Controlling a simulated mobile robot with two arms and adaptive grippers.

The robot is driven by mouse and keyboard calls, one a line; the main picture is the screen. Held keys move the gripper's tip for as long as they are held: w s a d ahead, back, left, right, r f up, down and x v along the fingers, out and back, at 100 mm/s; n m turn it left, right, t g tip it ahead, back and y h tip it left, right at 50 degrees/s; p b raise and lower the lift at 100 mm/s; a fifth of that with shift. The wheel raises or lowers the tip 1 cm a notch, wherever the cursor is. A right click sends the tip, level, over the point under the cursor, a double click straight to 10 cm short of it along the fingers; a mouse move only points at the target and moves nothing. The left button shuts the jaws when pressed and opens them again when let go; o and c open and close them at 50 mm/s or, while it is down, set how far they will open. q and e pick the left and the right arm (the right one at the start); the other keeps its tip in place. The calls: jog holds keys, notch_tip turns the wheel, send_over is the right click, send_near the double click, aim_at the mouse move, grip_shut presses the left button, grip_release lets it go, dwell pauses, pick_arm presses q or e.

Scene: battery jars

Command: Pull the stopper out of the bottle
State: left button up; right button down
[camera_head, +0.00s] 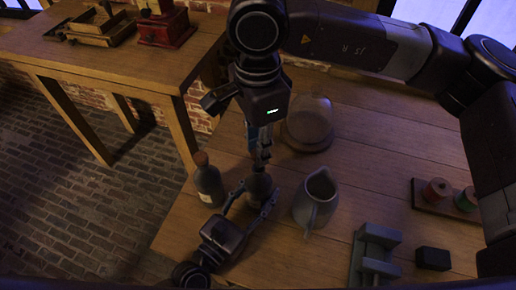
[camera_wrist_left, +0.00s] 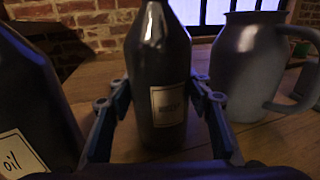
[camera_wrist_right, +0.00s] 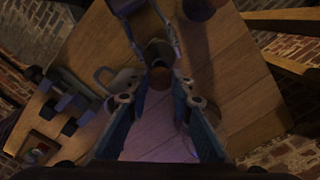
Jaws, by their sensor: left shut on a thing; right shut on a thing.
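A dark labelled bottle (camera_head: 258,187) stands upright on the wooden table; it shows large in the left wrist view (camera_wrist_left: 163,75). My left gripper (camera_head: 254,202) is shut around its body from the front, one finger on each side. My right gripper (camera_head: 262,157) points down from above, over the bottle's top. It is shut on the brown stopper (camera_wrist_right: 160,77), which shows between its fingertips in the right wrist view, with the dark bottle (camera_wrist_right: 157,50) behind it. The fingers hide the bottle's mouth in the head view, so I cannot tell whether the stopper still sits in it.
A second corked bottle (camera_head: 208,182), labelled "oil" in the left wrist view (camera_wrist_left: 25,110), stands close on the left. A grey jug (camera_head: 316,203) stands close on the right. A glass dome (camera_head: 308,128) is behind. Spools (camera_head: 437,192), a grey fixture (camera_head: 375,252) and a black block (camera_head: 432,258) stand farther right.

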jog(key=shift+r, duration=1.4)
pick_arm(q)
jog(key=o, duration=1.7)
jog(key=shift+o, duration=0.2)
jog(key=shift+s, duration=0.1)
jog(key=v, duration=1.2)
